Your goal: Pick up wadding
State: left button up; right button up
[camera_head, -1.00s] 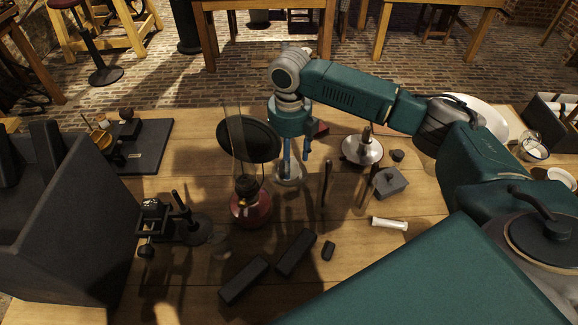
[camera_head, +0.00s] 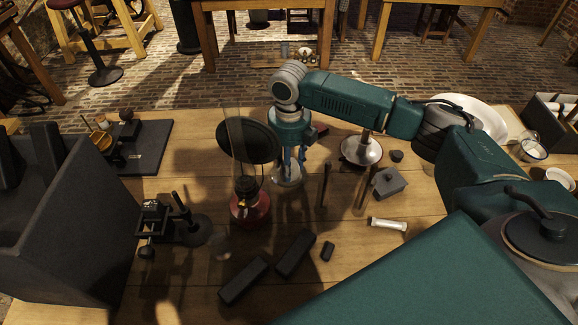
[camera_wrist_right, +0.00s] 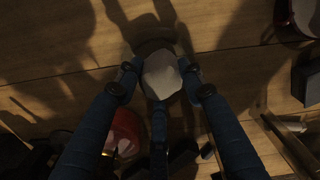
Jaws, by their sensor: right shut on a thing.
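In the head view my right gripper (camera_head: 293,158) points down over the table, at a pale glass-like vessel (camera_head: 287,179) behind the red lamp. The wadding cannot be told apart there, and the fingertips partly blend with the vessel. My left gripper is not in view.
A red lamp (camera_head: 249,208) with a tall glass and dark round disc (camera_head: 248,141) stands close left of the gripper. A metal dish on a stand (camera_head: 361,152), a grey box (camera_head: 389,182) and a white tube (camera_head: 388,224) lie right. Dark blocks (camera_head: 295,254) lie in front.

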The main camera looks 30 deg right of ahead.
notch_tip(320, 180, up, 20)
jog(key=b, duration=0.1)
jog(key=shift+c, duration=0.4)
